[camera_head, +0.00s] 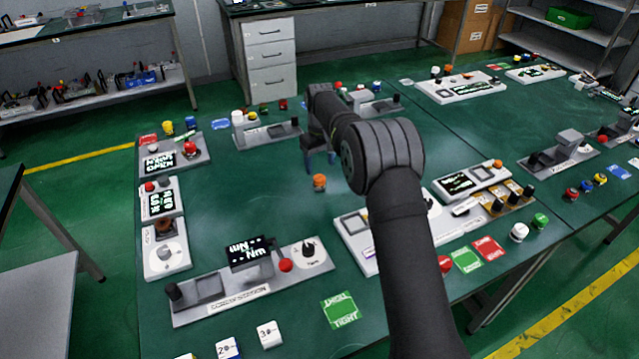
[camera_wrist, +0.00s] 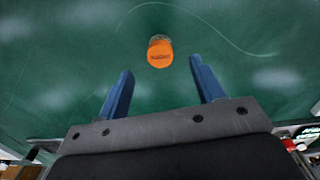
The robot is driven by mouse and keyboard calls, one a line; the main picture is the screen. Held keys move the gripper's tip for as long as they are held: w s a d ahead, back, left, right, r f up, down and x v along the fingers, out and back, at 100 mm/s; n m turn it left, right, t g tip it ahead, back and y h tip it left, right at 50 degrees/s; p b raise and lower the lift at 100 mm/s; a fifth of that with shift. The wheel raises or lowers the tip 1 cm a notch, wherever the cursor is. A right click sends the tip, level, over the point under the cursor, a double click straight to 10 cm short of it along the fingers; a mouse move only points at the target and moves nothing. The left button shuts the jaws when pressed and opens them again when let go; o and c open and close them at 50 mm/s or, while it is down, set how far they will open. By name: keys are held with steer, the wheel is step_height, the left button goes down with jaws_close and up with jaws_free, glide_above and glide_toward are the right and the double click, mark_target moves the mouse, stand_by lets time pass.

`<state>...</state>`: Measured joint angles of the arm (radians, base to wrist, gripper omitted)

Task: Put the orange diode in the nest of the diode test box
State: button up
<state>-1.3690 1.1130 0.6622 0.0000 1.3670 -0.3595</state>
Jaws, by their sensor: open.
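The orange diode (camera_head: 319,182) stands on the green table top, near the middle. It also shows in the wrist view (camera_wrist: 160,52), a short orange-topped cylinder just beyond the fingertips, roughly centred between them. My gripper (camera_wrist: 161,80) is open, its two blue fingers apart with nothing between them. In the head view my gripper (camera_head: 318,158) is close behind the diode, partly hidden by my arm. I cannot tell for sure which device is the diode test box; several pale boxes with panels stand around, and my arm covers part of one (camera_head: 351,241) right of the diode.
A long device with a dark screen and red knob (camera_head: 286,265) stands at the front left. Small panel boxes (camera_head: 162,200) line the left edge. A grey-block device (camera_head: 270,133) stands behind. Green and red cards (camera_head: 340,309) lie in front. The table around the diode is clear.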

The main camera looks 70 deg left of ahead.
mark_target(320, 178)
steer(key=f, duration=0.7)
steer(key=shift+a+f, duration=0.1)
steer(key=shift+a, duration=0.2)
steer(key=shift+c, duration=0.3)
steer(key=c, duration=1.1)
